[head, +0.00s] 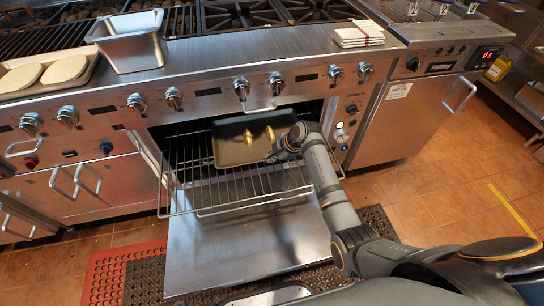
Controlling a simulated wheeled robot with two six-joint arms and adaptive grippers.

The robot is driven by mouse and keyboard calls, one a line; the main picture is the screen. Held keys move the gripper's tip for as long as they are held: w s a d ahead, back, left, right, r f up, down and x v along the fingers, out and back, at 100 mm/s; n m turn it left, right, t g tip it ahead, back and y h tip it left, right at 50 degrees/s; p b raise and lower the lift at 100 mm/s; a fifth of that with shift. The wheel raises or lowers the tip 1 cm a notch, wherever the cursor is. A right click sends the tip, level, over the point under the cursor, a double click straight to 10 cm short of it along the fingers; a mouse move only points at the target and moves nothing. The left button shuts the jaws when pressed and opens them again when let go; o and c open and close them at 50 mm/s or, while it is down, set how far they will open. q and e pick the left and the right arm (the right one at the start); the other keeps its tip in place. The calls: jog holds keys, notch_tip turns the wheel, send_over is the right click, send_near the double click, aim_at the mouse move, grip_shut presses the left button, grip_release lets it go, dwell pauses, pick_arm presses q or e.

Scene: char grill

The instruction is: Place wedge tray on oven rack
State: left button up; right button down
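My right gripper (281,148) is at the tray's right side, with the arm reaching in from the lower right. Its fingertips are small and partly hidden, so I cannot tell if they grip the rim. My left gripper is out of view.
The oven door (235,251) is folded down below the rack. Knobs line the panel above the opening. A metal pan (132,50), a tray with flatbreads (45,74) and folded towels (357,36) sit on the counter. A fryer (415,115) stands to the right.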

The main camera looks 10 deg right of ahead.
jog(key=shift+f, duration=0.2)
jog(key=c, duration=1.9)
grip_release()
jog(key=shift+f, duration=0.1)
jog(key=o, duration=0.4)
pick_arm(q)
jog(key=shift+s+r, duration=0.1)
pick_arm(e)
jog(key=shift+r, duration=0.5)
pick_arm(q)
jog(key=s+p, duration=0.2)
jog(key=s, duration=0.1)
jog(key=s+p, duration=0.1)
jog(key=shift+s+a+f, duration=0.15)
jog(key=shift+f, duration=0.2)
pick_arm(e)
jog(key=v, duration=1.2)
jog(key=shift+r, duration=0.15)
